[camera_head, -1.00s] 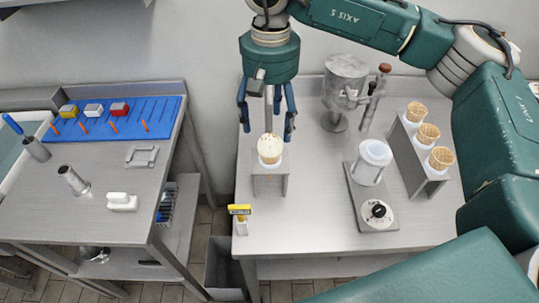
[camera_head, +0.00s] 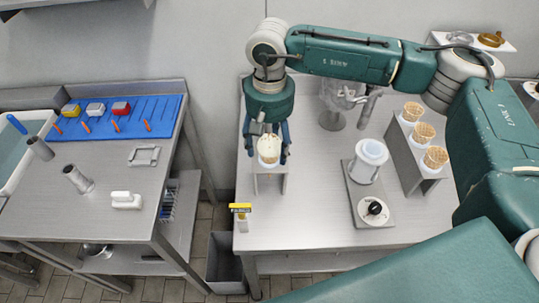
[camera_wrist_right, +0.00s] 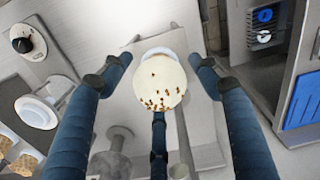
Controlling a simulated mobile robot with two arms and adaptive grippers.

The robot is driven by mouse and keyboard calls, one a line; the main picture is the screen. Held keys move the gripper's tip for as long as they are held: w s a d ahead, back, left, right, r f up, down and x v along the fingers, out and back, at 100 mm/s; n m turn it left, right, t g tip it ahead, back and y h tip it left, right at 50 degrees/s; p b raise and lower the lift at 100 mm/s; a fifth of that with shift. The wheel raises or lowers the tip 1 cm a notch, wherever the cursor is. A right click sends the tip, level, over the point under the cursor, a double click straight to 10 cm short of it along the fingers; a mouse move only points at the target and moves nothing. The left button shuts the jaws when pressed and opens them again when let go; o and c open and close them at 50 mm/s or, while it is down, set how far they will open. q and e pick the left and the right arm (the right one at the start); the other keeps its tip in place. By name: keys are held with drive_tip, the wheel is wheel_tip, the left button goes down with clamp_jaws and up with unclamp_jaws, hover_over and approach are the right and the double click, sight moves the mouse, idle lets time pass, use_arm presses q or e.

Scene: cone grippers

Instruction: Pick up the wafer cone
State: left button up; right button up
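The wafer cone (camera_head: 268,152) stands upright in a small metal stand (camera_head: 271,183) near the left side of the right table. A pale scoop with brown sprinkles covers its top. From above, that scoop (camera_wrist_right: 159,82) fills the middle of the right wrist view and hides most of the wafer. My right gripper (camera_head: 267,157) points down over the cone. Its blue fingers are spread around the scoop; in the right wrist view (camera_wrist_right: 159,75) gaps show between the side fingers and the scoop. My left gripper is in neither view.
Three more cones (camera_head: 423,133) stand in a rack (camera_head: 405,160) at the right. A yellow-topped item (camera_head: 241,210) sits at the table's left edge. A second table (camera_head: 105,225) lies further left.

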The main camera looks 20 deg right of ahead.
drive_tip(key=c, duration=0.5)
